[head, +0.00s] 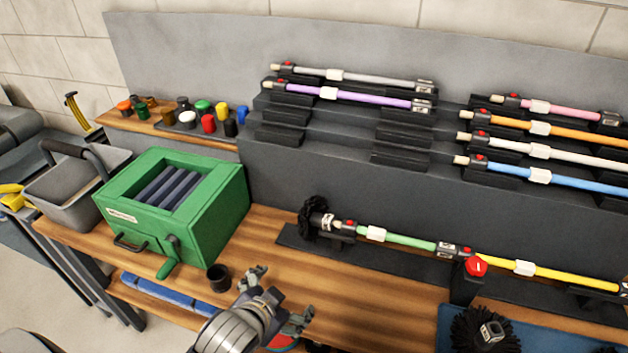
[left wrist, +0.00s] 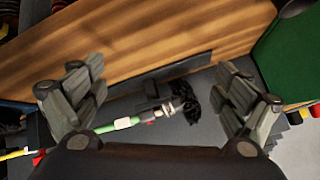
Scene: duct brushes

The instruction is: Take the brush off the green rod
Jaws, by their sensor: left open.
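My right gripper is not in view.
A yellow rod (head: 570,275) continues the row to the right, by a red round knob (head: 476,266). A green box (head: 205,225) and a small dark cup (head: 218,278) stand at left. More rods lie on stepped racks behind. A loose brush (head: 485,332) lies on a blue mat.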

